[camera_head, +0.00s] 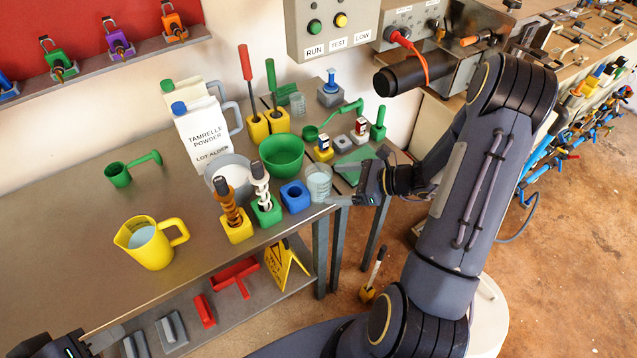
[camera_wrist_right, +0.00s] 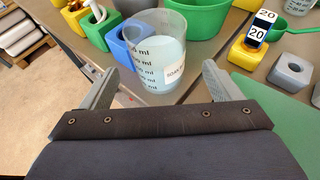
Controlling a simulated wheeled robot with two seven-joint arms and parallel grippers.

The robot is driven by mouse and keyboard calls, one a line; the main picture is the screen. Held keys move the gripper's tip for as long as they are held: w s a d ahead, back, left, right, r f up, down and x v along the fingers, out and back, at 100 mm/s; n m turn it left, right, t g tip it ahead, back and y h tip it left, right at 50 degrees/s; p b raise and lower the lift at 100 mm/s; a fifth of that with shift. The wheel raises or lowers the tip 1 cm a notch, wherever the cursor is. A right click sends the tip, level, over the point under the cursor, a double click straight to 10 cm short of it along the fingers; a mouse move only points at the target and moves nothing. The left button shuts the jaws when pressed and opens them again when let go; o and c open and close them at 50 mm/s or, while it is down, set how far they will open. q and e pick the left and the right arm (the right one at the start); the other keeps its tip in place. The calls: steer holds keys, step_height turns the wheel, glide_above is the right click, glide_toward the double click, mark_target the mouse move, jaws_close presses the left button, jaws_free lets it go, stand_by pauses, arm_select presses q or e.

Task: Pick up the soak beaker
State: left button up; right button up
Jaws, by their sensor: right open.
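The soak beaker (camera_head: 318,182) is a clear cup of pale liquid at the bench's right front edge, beside a blue block with a hole (camera_head: 295,196). In the right wrist view the soak beaker (camera_wrist_right: 155,55) stands upright, with volume marks and a partly readable white label. My right gripper (camera_head: 341,183) is open, its fingers pointing at the beaker from the right. In the wrist view its fingertips (camera_wrist_right: 158,80) are spread left and right of the beaker's lower part; contact is not visible. My left gripper (camera_head: 100,341) is partly in view at bottom left, away from the beaker.
A green bowl (camera_head: 282,156) stands behind the beaker. Mixers in yellow (camera_head: 237,229) and green holders (camera_head: 266,212) are to its left. A yellow pitcher (camera_head: 150,243) stands further left. A green mat (camera_wrist_right: 283,125) lies right of the beaker in the wrist view.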

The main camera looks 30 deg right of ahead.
mark_target(328, 186)
steer(key=x, duration=0.3)
steer(key=shift+w+a+f+p, duration=0.1)
steer(key=shift+a+f+p, duration=0.1)
steer(key=shift+f+p, duration=0.15)
steer(key=c, duration=1.2)
